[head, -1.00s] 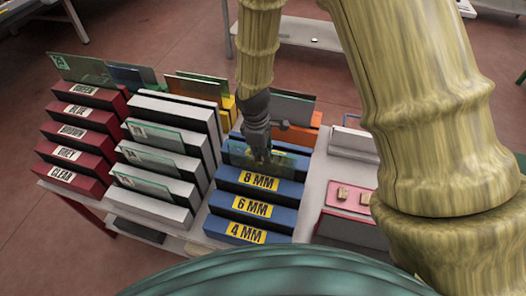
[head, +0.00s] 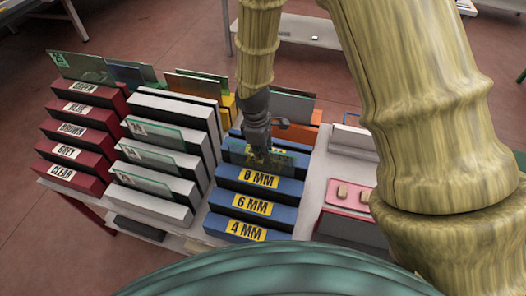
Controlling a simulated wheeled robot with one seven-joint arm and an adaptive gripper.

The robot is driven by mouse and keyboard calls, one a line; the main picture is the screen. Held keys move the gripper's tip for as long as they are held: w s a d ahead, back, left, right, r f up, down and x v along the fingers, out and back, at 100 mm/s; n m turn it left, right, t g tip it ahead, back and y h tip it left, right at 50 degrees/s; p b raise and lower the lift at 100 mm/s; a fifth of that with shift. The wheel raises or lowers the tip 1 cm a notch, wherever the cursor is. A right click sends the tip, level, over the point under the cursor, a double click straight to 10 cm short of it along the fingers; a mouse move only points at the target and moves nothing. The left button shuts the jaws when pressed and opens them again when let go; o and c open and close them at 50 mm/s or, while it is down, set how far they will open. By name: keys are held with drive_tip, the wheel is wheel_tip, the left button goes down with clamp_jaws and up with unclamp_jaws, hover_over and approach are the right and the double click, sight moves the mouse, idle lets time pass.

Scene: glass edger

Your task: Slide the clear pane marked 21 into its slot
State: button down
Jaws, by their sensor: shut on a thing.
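My gripper (head: 258,157) points down over the blue rack (head: 281,186) and is shut on a greenish clear pane (head: 284,160). The pane stands roughly upright just behind the 8 MM block, and a yellow label shows through it. Its number cannot be read, and its lower edge is hidden behind that block, so I cannot tell how deep it sits. The rack's front rows read 8 MM, 6 MM and 4 MM. The label of the row behind the pane is not legible.
Left of the blue rack, a white-and-grey rack (head: 165,206) holds several clear panes. A red rack (head: 72,184) is labelled by colour, with a green pane (head: 80,66) at its back. A pink tray (head: 347,205) with small blocks lies right. Orange and yellow holders with panes stand behind.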

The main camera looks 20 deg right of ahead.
drive_tip(key=shift+f, duration=0.25)
drive_tip(key=c, duration=1.5)
unclamp_jaws()
drive_tip(key=shift+r, duration=0.1)
drive_tip(key=r, duration=0.7)
drive_tip(key=a+r, duration=0.1)
drive_tip(key=r, duration=0.3)
drive_tip(key=shift+w+a+r, duration=0.1)
drive_tip(key=shift+w+r, duration=0.25)
drive_tip(key=shift+w, duration=0.05)
